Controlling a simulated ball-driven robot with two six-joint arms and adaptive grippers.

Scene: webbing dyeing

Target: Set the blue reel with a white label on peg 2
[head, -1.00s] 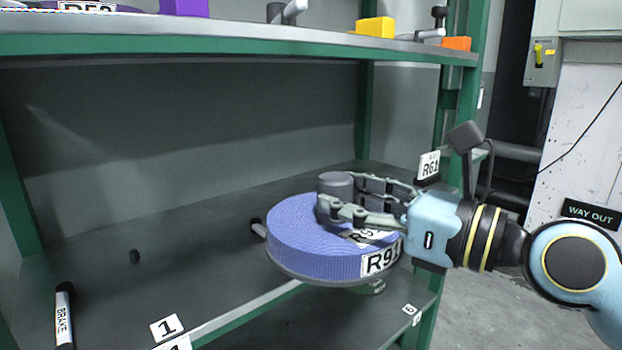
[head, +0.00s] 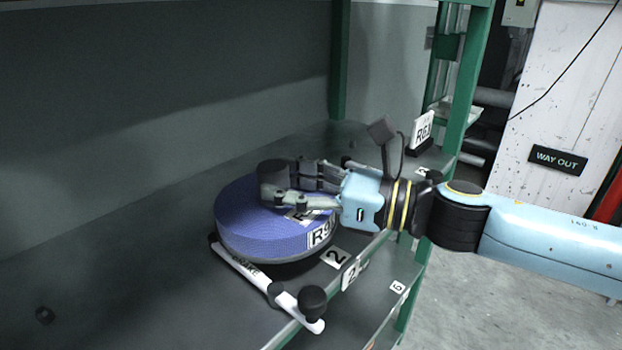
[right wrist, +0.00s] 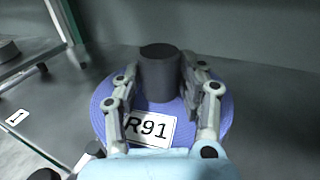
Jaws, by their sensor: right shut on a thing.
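The blue reel (head: 255,222) with a white R91 label (head: 322,232) is low over the shelf, level and just behind the white number 2 tag (head: 335,257). My right gripper (head: 284,180) is shut on the dark grey hub (head: 270,172) that stands up from the reel's middle. In the right wrist view, the fingers lie on both sides of the hub (right wrist: 160,75). Peg 2 is hidden under the reel, and I cannot tell whether the reel rests fully on it. My left gripper is not in view.
A white brake lever (head: 242,268) with a black knob (head: 312,301) runs close along the reel's front left. A white R61 sign (head: 422,131) stands at the shelf's right end near the green post (head: 466,90). The shelf's left side is mostly clear.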

